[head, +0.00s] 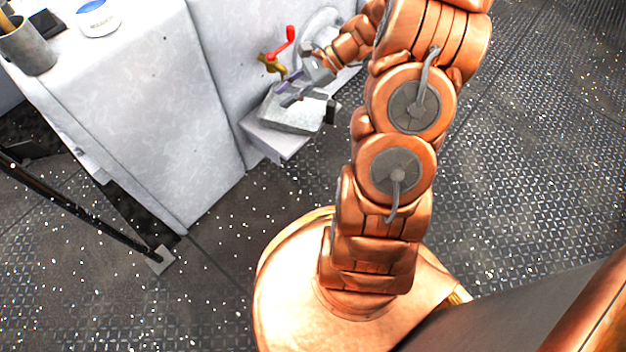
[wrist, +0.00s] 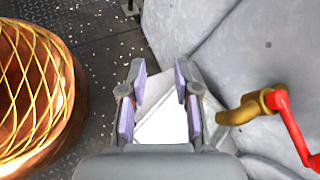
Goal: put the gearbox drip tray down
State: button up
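The gearbox drip tray (head: 292,117) is a pale grey, shallow, box-like piece. In the head view it appears to rest on a small white ledge (head: 277,145) jutting from the wall. My gripper (head: 288,95) is just above it. In the wrist view my gripper (wrist: 160,100) has its purple-padded fingers wide apart, with the pale tray (wrist: 162,124) showing between and below them. I see no finger closed on the tray. The gripper's palm hides its near part, and I cannot tell whether a fingertip touches it.
A brass tap (head: 270,62) with a red crank handle (head: 284,43) sticks out beside the gripper. A grey cabinet (head: 140,90) stands left, with a cup (head: 28,48) and a round white item (head: 98,18) on top. The patterned floor at right is clear.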

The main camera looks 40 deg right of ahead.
jog(key=s+a+r+n+g+h, duration=0.2)
jog(key=s+a+r+n+g, duration=0.1)
jog(key=s+a+n, duration=0.3)
jog(key=s+a+r+n+g+h, duration=0.2)
jog(key=s+a+r+n+g, duration=0.15)
jog(key=s+a, duration=0.4)
jog(key=s+r+n+h, duration=0.2)
jog(key=s+n+h, duration=0.4)
jog(key=s, duration=0.8)
jog(key=n, duration=0.3)
jog(key=shift+d+r+g+h, duration=0.2)
jog(key=shift+d+g+h, duration=0.05)
jog(key=shift+g+h, duration=0.15)
jog(key=shift+n, duration=0.25)
notch_tip(320, 180, up, 42)
jog(key=t+p, duration=0.1)
jog(key=p, duration=3.8)
jog(key=shift+t+p, duration=0.35)
